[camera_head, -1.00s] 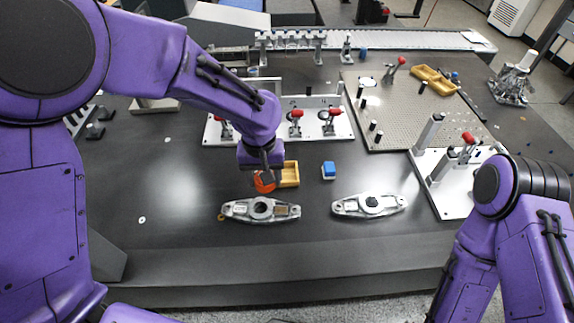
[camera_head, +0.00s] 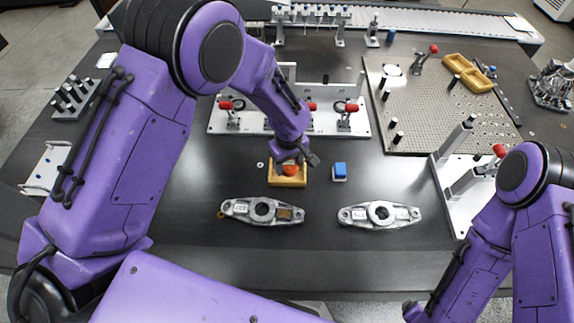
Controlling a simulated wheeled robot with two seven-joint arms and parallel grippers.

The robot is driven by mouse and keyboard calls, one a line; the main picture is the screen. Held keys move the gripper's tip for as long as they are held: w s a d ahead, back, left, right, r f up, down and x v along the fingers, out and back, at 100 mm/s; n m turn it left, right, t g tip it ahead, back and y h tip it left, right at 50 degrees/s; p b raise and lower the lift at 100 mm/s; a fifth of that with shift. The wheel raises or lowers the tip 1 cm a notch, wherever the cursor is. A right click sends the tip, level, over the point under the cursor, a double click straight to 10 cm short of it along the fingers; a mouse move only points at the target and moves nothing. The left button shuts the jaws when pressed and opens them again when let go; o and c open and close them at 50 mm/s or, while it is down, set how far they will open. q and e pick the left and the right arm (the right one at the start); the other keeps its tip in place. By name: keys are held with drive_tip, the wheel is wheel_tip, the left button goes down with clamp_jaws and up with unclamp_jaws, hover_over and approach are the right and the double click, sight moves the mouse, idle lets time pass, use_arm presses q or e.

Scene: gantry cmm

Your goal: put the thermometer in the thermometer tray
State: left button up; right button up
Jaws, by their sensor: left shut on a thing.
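The thermometer appears to be the orange-red object (camera_head: 290,169) under my left gripper (camera_head: 293,160). The gripper is shut on it, and its fingers partly cover it. The small yellow tray (camera_head: 287,183), which looks like the thermometer tray, lies directly below and around it in the picture. I cannot tell whether the object touches the tray floor or hangs just above it. My right arm is at the lower right, and its gripper does not show.
Two metal castings, left (camera_head: 262,211) and right (camera_head: 380,215), lie in front. A fixture plate with red-handled clamps (camera_head: 365,125) is behind. A perforated plate (camera_head: 430,115) is at the back right.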

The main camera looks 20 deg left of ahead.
sight(287, 167)
use_arm(q)
drive_tip(key=shift+w+a+f, duration=0.2)
drive_tip(key=shift+w+f, duration=0.15)
drive_tip(key=shift+f, duration=0.1)
drive_tip(key=shift+w+a+f, duration=0.2)
drive_tip(key=shift+w+f, duration=0.1)
drive_tip(key=shift+f, duration=0.15)
drive_tip(key=f, duration=0.1)
drive_tip(key=f+p, duration=0.1)
drive_tip(key=f, duration=0.1)
drive_tip(key=shift+w+a+f, duration=0.1)
drive_tip(key=shift+w+f, duration=0.1)
drive_tip(key=shift+w, duration=0.05)
drive_tip(key=shift+f, duration=0.25)
drive_tip(key=o, duration=0.9)
drive_tip(key=shift+f, duration=0.1)
drive_tip(key=shift+r, duration=0.2)
wheel_tip(287, 167, up, 12)
drive_tip(key=shift+b, duration=0.7)
